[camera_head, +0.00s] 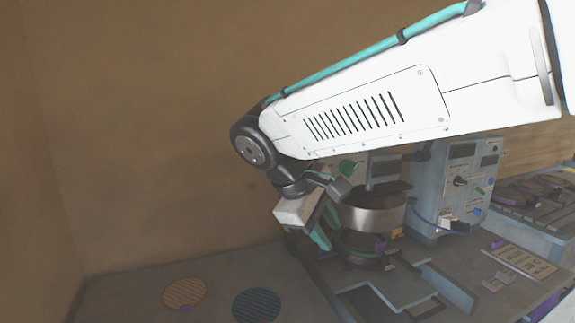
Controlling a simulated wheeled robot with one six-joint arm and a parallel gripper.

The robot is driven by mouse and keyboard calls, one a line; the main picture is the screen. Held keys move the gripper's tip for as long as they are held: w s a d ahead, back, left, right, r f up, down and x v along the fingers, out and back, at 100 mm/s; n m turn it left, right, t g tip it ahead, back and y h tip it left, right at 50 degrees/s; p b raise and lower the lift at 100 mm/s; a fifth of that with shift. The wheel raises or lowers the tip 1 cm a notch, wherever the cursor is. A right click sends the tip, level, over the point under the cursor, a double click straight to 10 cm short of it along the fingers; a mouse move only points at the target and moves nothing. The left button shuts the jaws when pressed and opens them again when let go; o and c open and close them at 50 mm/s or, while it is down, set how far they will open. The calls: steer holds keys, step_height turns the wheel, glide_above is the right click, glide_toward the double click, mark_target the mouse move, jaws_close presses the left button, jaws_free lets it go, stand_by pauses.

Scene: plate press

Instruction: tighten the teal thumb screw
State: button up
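The plate press (372,218) stands right of centre, with a wide metal band over purple and green round parts. My gripper (328,226) is at the press's left side, tilted down and to the right. Its white body shows, with dark and teal parts beyond it. I cannot tell whether the fingers are open or shut, or whether they touch anything. I cannot make out the teal thumb screw for certain; my gripper and arm cover part of the press.
A grey control box (458,185) with knobs stands right of the press. A rack (535,200) is at the far right. A labelled panel (520,262) lies in front of it. An orange round grid (185,292) and a dark one (256,305) lie on the clear left bench.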

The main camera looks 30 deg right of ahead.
steer(key=w+a+r+n+t+h, duration=0.1)
steer(key=w+r+n+h, duration=0.25)
steer(key=w, duration=0.55)
steer(key=w+a+r+n+t+h, duration=0.15)
steer(key=w+r+h, duration=0.3)
steer(key=w, duration=0.55)
steer(key=s+x, duration=0.1)
steer(key=x, duration=0.6)
steer(key=shift+w+d+h, duration=0.25)
steer(key=shift+d+h, duration=0.05)
steer(key=shift+f+g, duration=0.1)
steer(key=shift+g, duration=0.15)
steer(key=shift+a, duration=0.1)
jaws_close()
